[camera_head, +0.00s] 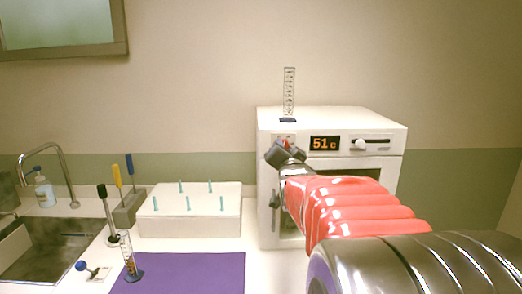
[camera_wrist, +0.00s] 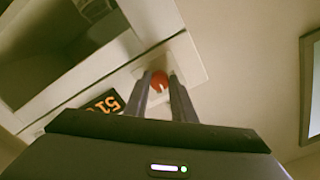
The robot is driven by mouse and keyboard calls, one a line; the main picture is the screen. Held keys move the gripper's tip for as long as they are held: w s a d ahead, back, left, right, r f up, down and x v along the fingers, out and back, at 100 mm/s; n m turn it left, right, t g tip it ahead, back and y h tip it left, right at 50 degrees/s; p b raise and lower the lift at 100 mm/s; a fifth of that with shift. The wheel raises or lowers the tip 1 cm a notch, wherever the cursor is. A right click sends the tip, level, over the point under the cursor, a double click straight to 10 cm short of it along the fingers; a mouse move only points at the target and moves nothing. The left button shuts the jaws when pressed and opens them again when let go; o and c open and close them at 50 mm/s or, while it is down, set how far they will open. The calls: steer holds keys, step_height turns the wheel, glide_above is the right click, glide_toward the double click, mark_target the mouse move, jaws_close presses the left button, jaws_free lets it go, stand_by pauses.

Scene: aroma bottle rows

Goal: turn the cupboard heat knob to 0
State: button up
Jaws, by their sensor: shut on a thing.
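The white cupboard (camera_head: 385,128) stands at the right of the counter. Its display (camera_head: 324,143) reads 51 in orange digits and also shows, turned, in the wrist view (camera_wrist: 108,103). The heat knob is red (camera_wrist: 159,80) with a pale mark and sits on a light plate left of the display. My gripper (camera_head: 287,148) is at the knob in the head view and mostly hides it. In the wrist view my gripper (camera_wrist: 164,84) has one finger on each side of the knob, shut on it.
A graduated cylinder (camera_head: 289,95) stands on top of the cupboard. A white slider knob (camera_head: 360,144) is right of the display. To the left are a white peg rack (camera_head: 190,215), a purple mat (camera_head: 195,272), a second cylinder (camera_head: 129,258) and a sink (camera_head: 45,245).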

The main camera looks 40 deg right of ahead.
steer(key=n, duration=1.8)
steer(key=shift+n, duration=0.4)
steer(key=o, duration=1.1)
steer(key=shift+d, duration=0.1)
steer(key=shift+c, duration=0.2)
steer(key=shift+s, duration=0.1)
